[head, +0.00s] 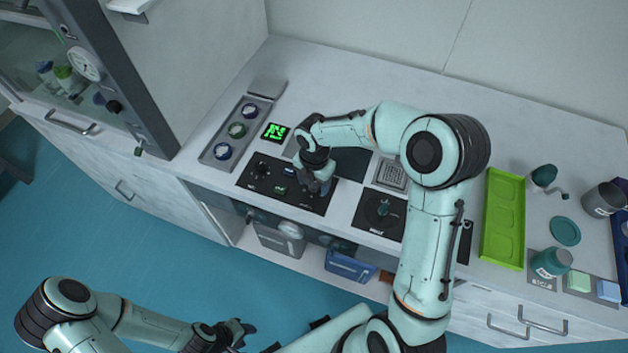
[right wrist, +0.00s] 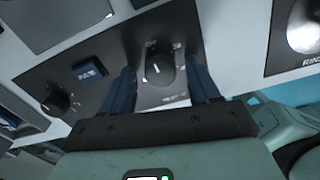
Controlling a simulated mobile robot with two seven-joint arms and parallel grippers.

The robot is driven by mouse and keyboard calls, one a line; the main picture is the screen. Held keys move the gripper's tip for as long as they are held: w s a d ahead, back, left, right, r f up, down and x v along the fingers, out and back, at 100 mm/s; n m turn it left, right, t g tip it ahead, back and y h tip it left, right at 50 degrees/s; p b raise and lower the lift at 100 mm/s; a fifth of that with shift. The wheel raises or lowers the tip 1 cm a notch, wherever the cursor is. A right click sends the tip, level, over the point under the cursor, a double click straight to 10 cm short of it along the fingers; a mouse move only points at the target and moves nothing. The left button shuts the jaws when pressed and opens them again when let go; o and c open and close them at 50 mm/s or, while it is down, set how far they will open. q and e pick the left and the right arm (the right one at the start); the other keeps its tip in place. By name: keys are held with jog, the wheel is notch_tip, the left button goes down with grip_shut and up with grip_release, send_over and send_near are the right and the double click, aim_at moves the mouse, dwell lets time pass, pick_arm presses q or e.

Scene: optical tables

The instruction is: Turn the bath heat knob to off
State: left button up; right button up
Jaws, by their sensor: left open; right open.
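A black control panel (head: 258,185) is set in the bench top in the head view. In the right wrist view, a black round knob (right wrist: 160,65) with a white pointer mark stands between the fingers of my right gripper (right wrist: 163,90). The fingers are open, one on each side of it; whether they touch it is unclear. The lettering below this knob is too small to read. In the head view my right gripper (head: 320,187) is over the panel's right end and hides this knob. My left gripper (head: 240,333) is open and empty, low over the floor.
Another knob (right wrist: 58,100) and a blue display (right wrist: 90,69) share the panel. A tray with several dishes (head: 211,154) lies to its left. A second panel with a knob (head: 383,211) and a green tray (head: 503,220) lie to the right.

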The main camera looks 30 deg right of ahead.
aim_at(314, 185)
pick_arm(q)
jog(key=shift+w+r+p, duration=0.65)
jog(key=shift+w+r, duration=0.2)
jog(key=shift+r, duration=0.05)
pick_arm(e)
notch_tip(314, 185, up, 13)
jog(key=shift+r, duration=0.2)
